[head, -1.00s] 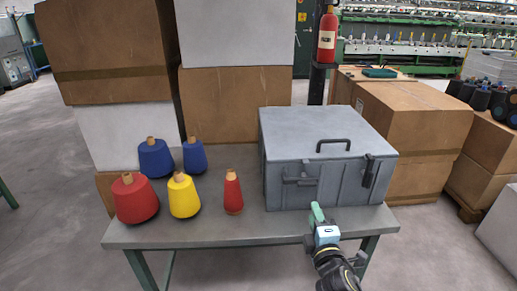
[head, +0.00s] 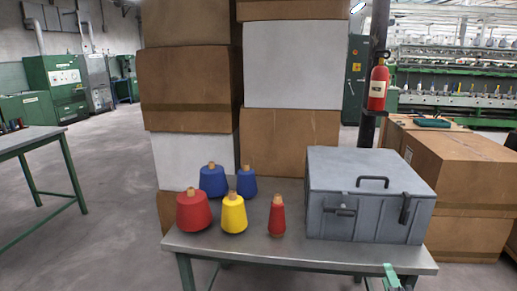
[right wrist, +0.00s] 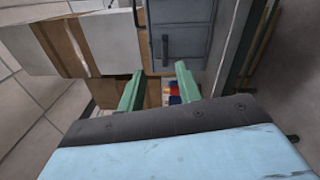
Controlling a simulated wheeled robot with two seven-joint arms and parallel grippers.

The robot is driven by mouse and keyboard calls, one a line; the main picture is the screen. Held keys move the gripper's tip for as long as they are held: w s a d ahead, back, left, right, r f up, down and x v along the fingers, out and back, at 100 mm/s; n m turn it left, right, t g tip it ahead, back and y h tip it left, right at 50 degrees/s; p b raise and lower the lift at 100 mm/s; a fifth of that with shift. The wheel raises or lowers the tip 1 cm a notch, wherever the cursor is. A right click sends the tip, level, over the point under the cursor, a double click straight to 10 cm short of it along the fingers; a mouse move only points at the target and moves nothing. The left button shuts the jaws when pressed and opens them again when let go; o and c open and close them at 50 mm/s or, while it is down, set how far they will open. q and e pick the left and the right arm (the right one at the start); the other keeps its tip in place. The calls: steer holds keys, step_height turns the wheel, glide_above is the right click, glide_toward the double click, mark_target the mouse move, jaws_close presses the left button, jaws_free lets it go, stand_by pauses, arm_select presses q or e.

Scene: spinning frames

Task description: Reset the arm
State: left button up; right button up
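My right gripper (head: 390,274) shows at the bottom edge of the head view, in front of the table's near right edge, with its arm mostly cut off. In the right wrist view its two green fingers (right wrist: 160,88) stand apart with nothing between them touching. The gripper is open and empty. My left gripper is not in view.
A grey table (head: 270,248) bears a closed grey case (head: 335,195), a large red cone (head: 193,212), a yellow cone (head: 233,215), a slim red cone (head: 277,218) and two blue cones (head: 213,181). Stacked boxes (head: 188,88) stand behind. Open floor (head: 105,190) lies left.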

steer(key=d+r+n+y, duration=0.1)
steer(key=d+r+n, duration=0.45)
steer(key=d, duration=0.65)
steer(key=s+d+f+m+g+h, duration=0.1)
steer(key=s+d+f+m+g, duration=0.3)
steer(key=f, duration=0.7)
steer(key=s+d+f+m+g+h, duration=0.1)
steer(key=s+d+f+m+g, duration=0.2)
steer(key=s+f, duration=0.5)
steer(key=s+d+f+m+g, duration=0.2)
steer(key=s+d+f+m, duration=0.15)
steer(key=f, duration=0.95)
steer(key=s+d+f+m+g+h, duration=0.1)
steer(key=s+d+f+m+g, duration=0.25)
steer(key=s, duration=0.65)
steer(key=s+d+f+m+g, duration=0.25)
steer(key=s+f, duration=0.25)
steer(key=s, duration=0.6)
steer(key=s+d+f+m+g+h, duration=0.1)
steer(key=s+d+f+m+g, duration=0.2)
steer(key=s, duration=0.7)
steer(key=a+f+y, duration=0.2)
steer(key=a+f, duration=0.3)
steer(key=a, duration=1)
steer(key=s+a+f+m+t+y, duration=0.1)
steer(key=a+f, duration=0.5)
steer(key=a, duration=1)
steer(key=shift+s+a+y, duration=0.2)
steer(key=shift+y, duration=0.7)
